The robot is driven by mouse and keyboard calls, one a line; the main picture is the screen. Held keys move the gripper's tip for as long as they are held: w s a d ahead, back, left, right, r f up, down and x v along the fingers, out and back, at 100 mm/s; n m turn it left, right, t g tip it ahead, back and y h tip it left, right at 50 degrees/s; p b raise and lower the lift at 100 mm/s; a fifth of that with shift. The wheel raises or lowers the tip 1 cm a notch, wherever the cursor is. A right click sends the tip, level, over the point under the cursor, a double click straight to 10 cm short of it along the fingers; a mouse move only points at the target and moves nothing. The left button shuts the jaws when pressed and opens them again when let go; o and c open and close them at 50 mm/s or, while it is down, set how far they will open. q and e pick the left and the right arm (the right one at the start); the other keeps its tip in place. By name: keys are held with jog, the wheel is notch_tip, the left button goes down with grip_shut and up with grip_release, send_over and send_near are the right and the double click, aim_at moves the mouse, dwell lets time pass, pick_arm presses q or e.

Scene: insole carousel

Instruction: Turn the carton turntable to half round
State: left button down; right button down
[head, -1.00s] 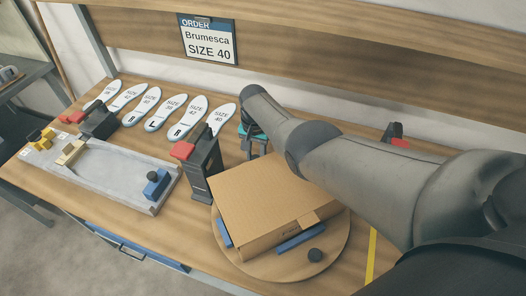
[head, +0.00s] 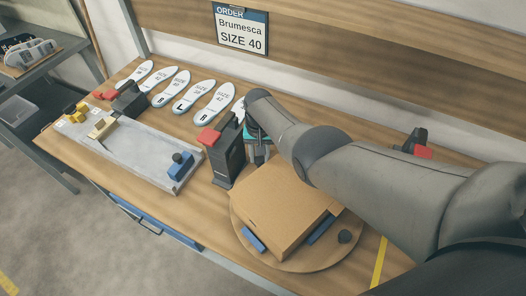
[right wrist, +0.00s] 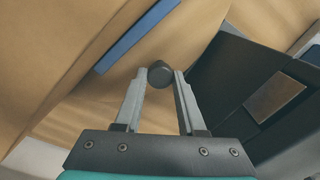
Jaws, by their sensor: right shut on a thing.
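The round wooden turntable (head: 290,262) lies near the bench's front edge. A closed brown carton (head: 280,205) lies flat on it, with a blue block (head: 252,239) and a second blue block (head: 321,229) at its sides. My left gripper is out of view.
A black upright holder with a red top (head: 226,160) stands close left of the turntable and gripper. A grey tray fixture (head: 130,145) lies further left. Several white insoles (head: 190,92) line the back. A black-and-red object (head: 418,145) is behind my right arm.

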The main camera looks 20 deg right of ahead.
jog(key=shift+s+a, duration=0.15)
jog(key=shift+a, duration=0.05)
dwell(0.4)
jog(key=c, duration=0.5)
grip_release()
jog(key=shift+r+p, duration=0.45)
jog(key=shift+r, duration=0.05)
notch_tip(320, 180, up, 7)
jog(key=p, duration=0.4)
jog(key=shift+f, duration=0.15)
notch_tip(320, 180, up, 8)
jog(key=shift+f, duration=0.25)
